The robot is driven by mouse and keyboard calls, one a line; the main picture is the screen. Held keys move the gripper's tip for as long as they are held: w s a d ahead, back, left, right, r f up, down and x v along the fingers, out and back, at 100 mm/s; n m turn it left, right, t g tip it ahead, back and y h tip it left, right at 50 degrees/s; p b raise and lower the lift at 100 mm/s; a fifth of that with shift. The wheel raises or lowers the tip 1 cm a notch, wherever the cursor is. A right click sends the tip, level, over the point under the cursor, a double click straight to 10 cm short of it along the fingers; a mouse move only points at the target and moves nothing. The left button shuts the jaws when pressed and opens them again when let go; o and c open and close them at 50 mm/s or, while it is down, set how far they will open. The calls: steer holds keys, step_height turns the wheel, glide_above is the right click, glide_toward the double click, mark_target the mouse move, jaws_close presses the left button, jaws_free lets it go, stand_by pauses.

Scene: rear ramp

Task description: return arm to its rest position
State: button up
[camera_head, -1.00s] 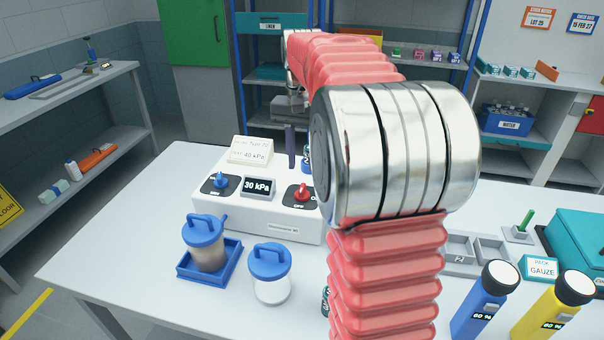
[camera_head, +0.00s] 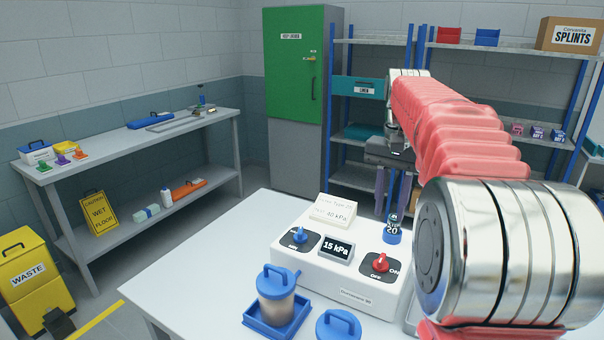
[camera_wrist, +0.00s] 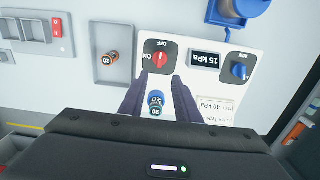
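My arm is stretched out over the white table (camera_head: 215,262), its pink ribbed sleeve and silver joint filling the right of the head view. I see no contact between fingers and vial. The pump display (camera_head: 336,248) reads 15 kPa. A red knob (camera_head: 381,262) and a blue knob (camera_head: 299,234) flank it.
A canister with a blue lid (camera_head: 277,290) stands in a blue holder before the pump; another blue lid (camera_head: 338,325) is beside it. The wrist view shows a second vial (camera_wrist: 109,59) in a grey tray. Shelves (camera_head: 480,47) stand behind. Floor at left is partly clear.

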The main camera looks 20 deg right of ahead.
steer(key=s+a+f+n+t, duration=0.2)
steer(key=s+a+f+n, duration=0.3)
steer(key=s+a, duration=0.4)
steer(key=s+a+f+n+t, duration=0.3)
steer(key=s+a+f, duration=0.3)
steer(key=s+a, duration=0.4)
steer(key=a+n, duration=0.1)
steer(key=a, duration=0.3)
steer(key=shift+s+a+n+t, duration=0.2)
steer(key=shift+a+n+t, duration=0.1)
steer(key=shift+n, duration=0.1)
steer(key=shift+a, duration=0.1)
